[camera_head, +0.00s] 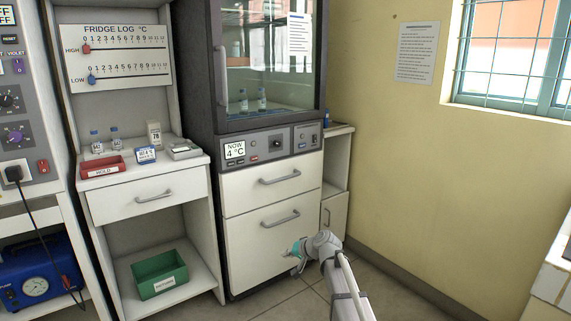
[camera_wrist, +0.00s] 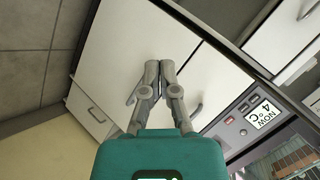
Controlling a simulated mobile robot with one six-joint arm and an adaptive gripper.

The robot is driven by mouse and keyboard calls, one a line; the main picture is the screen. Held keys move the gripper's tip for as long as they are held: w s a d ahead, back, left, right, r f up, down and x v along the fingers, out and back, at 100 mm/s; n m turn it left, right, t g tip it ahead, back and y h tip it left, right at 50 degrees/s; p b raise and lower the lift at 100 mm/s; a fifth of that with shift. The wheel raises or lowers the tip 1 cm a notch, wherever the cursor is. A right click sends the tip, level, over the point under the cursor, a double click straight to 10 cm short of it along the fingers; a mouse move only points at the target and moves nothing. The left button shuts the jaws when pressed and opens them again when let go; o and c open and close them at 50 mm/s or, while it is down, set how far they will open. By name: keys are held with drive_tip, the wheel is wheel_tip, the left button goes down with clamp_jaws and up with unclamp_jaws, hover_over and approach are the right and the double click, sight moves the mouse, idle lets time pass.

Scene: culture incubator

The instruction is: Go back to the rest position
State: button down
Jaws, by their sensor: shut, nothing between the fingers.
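My gripper (camera_wrist: 152,97) is shut and empty in the wrist view, its two grey fingers meeting above the teal body. In the head view my gripper (camera_head: 290,254) is at the end of my arm, in front of the lower drawer (camera_head: 262,262) of the cabinet under the glass-door unit. I cannot tell how far the fingers are from the drawer front. Both drawers are shut. The glass door (camera_head: 268,60) appears shut, and two small bottles (camera_head: 252,100) stand behind it. The unit's display (camera_head: 235,150) reads NOW 4 °C.
On the left, a shelf unit carries a red tray (camera_head: 102,167), several small bottles, a timer-like box (camera_head: 146,155) and a green bin (camera_head: 159,274) lower down. A blue pump (camera_head: 40,272) sits at far left. Open floor (camera_head: 395,290) lies to the right. A counter edge (camera_head: 556,265) is at far right.

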drive_tip(key=s+d+f+n+g+h, duration=0.1)
drive_tip(key=s+d+f+g+h, duration=0.15)
drive_tip(key=s+d, duration=0.55)
drive_tip(key=s+d+f+g+h, duration=0.2)
drive_tip(key=s+d+h, duration=0.1)
drive_tip(key=s, duration=0.9)
drive_tip(key=s+d+f+n+g+h, duration=0.1)
drive_tip(key=s+d+f+g+h, duration=0.15)
drive_tip(key=s+d, duration=0.55)
wheel_tip(320, 180, up, 38)
drive_tip(key=s+a+p, duration=0.1)
drive_tip(key=a+p, duration=0.1)
drive_tip(key=p, duration=3.7)
drive_tip(key=shift+s+a+r+t+h, duration=0.15)
drive_tip(key=shift+s+a+t+h, duration=0.05)
drive_tip(key=shift+s+t+h, duration=0.1)
